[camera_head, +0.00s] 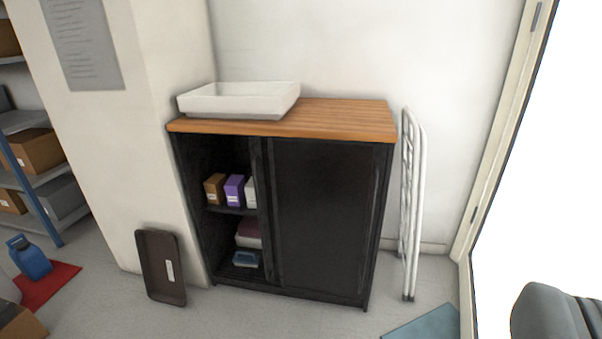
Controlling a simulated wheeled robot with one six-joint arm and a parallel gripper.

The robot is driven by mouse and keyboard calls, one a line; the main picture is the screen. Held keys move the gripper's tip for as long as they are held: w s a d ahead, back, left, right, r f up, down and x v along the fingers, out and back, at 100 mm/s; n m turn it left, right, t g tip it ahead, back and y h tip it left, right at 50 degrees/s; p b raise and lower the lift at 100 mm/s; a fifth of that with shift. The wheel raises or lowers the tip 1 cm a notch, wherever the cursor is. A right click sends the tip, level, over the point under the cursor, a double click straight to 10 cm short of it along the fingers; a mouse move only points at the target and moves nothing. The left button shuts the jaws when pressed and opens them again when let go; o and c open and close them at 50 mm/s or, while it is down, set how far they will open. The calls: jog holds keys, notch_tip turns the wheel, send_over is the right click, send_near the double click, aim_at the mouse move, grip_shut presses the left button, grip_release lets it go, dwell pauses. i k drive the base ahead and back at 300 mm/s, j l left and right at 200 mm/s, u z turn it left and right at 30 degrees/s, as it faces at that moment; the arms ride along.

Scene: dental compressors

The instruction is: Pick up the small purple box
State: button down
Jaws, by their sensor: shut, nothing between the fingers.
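The small purple box (234,188) stands upright on the upper shelf inside the open left part of a black cabinet (322,215). It has a pale label low on its front. A brown box (215,188) stands close on its left. A white box (251,191) stands close on its right, partly hidden by the edge of the sliding door. I cannot make out my gripper in this view.
The cabinet's right half is closed by its door. A white basin (239,99) sits on the wooden top (335,117). A dark tray (161,267) leans at left, a white folded rack (411,205) at right. Floor in front is mostly clear. A dark grey object (553,315) fills the lower right corner.

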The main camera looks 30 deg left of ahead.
aim_at(235, 187)
jog(key=u, duration=1.25)
